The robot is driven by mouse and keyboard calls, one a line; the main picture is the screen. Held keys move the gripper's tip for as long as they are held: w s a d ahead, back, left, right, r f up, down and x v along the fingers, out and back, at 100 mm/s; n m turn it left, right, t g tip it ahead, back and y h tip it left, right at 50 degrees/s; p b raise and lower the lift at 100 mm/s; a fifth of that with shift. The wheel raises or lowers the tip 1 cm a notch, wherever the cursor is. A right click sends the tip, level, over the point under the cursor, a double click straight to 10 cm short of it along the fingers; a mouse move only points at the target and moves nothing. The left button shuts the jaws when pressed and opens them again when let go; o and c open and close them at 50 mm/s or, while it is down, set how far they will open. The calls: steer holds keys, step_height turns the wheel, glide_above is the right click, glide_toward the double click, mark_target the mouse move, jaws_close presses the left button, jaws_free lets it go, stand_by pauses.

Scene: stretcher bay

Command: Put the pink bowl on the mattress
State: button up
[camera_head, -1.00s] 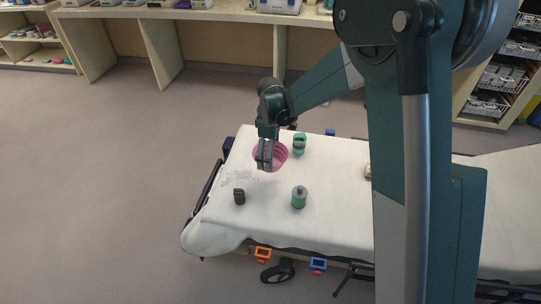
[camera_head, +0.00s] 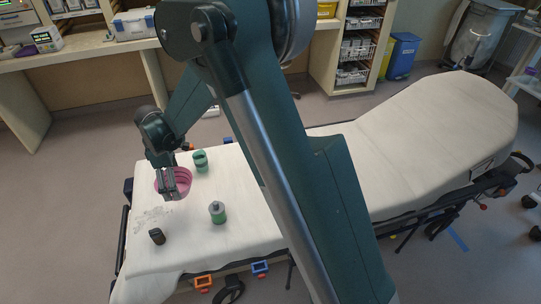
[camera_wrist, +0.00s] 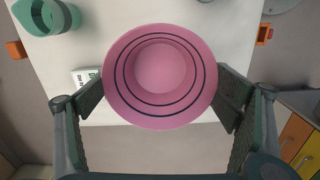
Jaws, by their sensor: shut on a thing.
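The pink bowl (camera_head: 185,183) is at my gripper (camera_head: 169,190), over the left part of the white mattress (camera_head: 420,150). In the wrist view the bowl (camera_wrist: 160,112), pink with dark rings inside, sits between my two fingers (camera_wrist: 160,85), which are shut on it. Its opening faces the camera. The mattress (camera_wrist: 235,30) shows beyond and beneath it, with an edge just below the bowl in the picture. Whether the bowl's underside touches the mattress is hidden.
A green cup (camera_head: 200,161) stands close to the bowl. A green bottle (camera_head: 217,213) and a small dark bottle (camera_head: 156,236) stand nearer the front. A small white-and-green box (camera_wrist: 84,76) lies beside the bowl. The raised right part of the mattress is clear.

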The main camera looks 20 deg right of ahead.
steer(key=w+d+m, duration=0.3)
steer(key=d, duration=1.2)
steer(key=w+d+m, duration=0.3)
steer(key=d, duration=1.1)
steer(key=w+d+m, duration=0.3)
steer(key=d, duration=1.2)
steer(key=s+d+m, duration=0.2)
steer(key=s+d, duration=0.3)
steer(key=d, duration=0.8)
steer(key=s+d+m, duration=0.3)
steer(key=s+d, duration=0.2)
steer(key=d, duration=0.9)
steer(key=s+d+m, duration=0.3)
steer(key=s+d, duration=0.2)
steer(key=d, duration=0.9)
steer(key=shift+r+b, duration=0.25)
steer(key=shift+b, duration=0.15)
steer(key=shift+f, duration=0.1)
step_height(320, 180, down, 6)
steer(key=b, duration=0.1)
steer(key=shift+f+b, duration=0.15)
steer(key=shift+b, duration=0.15)
steer(key=shift+f+b, duration=0.4)
steer(key=shift+f, duration=1.35)
